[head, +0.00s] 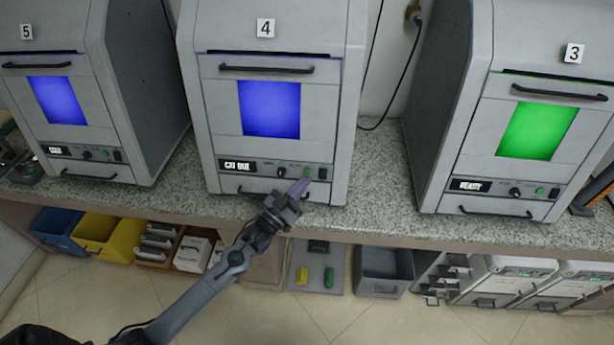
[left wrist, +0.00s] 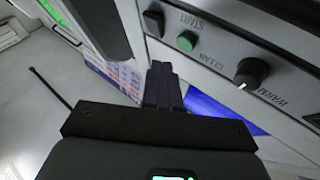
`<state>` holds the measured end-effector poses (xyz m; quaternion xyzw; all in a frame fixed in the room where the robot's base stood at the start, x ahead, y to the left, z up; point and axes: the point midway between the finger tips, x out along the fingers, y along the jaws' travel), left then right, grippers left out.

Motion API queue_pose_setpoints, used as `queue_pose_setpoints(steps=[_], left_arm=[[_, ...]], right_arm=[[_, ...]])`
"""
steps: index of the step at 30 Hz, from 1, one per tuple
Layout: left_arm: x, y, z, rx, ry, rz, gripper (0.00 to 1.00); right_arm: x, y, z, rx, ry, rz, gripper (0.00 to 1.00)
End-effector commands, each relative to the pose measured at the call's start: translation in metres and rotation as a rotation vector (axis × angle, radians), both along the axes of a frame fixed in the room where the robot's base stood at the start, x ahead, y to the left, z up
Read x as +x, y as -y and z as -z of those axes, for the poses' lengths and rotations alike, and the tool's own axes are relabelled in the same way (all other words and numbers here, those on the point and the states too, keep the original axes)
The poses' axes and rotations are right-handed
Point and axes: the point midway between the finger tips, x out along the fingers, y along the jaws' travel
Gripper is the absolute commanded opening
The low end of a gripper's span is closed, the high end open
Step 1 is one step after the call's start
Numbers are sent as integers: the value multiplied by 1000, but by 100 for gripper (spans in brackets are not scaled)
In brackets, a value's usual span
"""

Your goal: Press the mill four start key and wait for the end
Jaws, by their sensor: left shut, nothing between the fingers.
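Mill four (head: 330,110), marked 4, stands in the middle of the counter with a blue-lit window (head: 269,109). Its small display (head: 237,166) carries white text too small to read surely. Its control strip has a black knob, a green button (head: 307,172) and a black switch (head: 322,174). In the left wrist view the word START is printed by the green button (left wrist: 187,41) and the black switch (left wrist: 153,23). My left gripper (head: 299,187) is shut and empty, its tips just below the green button. In the left wrist view the fingers (left wrist: 164,84) look apart from the button. My right gripper is not in view.
Mill five (head: 150,80) with a blue window stands left; mill three (head: 445,100) with a green window and a READY display stands right. A speckled counter (head: 385,185) runs beneath them. Bins, including a yellow bin (head: 127,240), and other boxes sit below.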

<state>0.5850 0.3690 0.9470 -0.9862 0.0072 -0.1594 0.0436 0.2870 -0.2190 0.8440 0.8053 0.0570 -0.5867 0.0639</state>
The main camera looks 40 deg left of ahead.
Motion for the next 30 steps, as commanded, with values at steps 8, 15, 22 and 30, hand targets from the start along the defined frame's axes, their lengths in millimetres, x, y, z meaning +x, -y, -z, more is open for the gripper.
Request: queue_pose_setpoints(steps=[8,15,22,30], left_arm=[[11,-8,3,-1,0,-1,0],[12,-8,2,-1,0,-1,0],[12,-8,2,-1,0,-1,0],[12,-8,2,-1,0,-1,0]], right_arm=[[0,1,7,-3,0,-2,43],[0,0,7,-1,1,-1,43],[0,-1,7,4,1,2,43],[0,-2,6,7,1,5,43]])
